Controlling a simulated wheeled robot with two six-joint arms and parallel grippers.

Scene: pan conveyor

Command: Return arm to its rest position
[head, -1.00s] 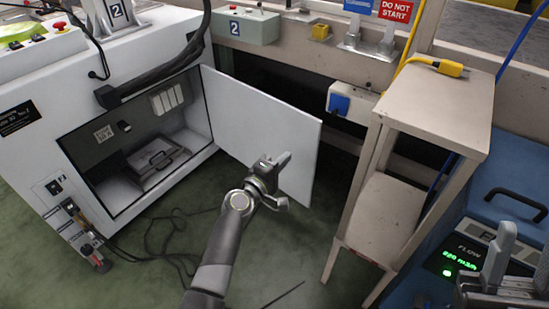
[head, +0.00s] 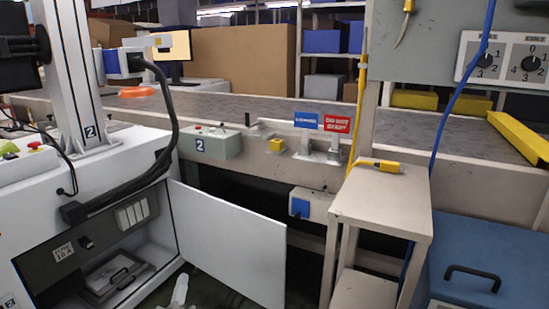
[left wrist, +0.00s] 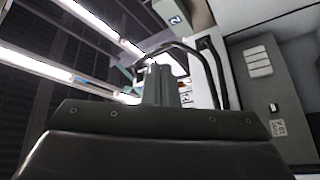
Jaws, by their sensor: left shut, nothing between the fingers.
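My left gripper (head: 180,291) shows at the bottom of the head view, low in front of the open white cabinet door (head: 228,240). Only its upper part is in the picture. In the left wrist view its fingers (left wrist: 156,82) point up from the dark gripper body, shut with nothing between them. My right gripper is not in view.
The white machine's open compartment (head: 72,262) is at the left, with a handled panel (head: 115,275) inside. A beige stand (head: 385,205) with a yellow connector (head: 381,165) stands right. A blue case (head: 475,250) is at the far right. The conveyor (head: 350,118) runs behind.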

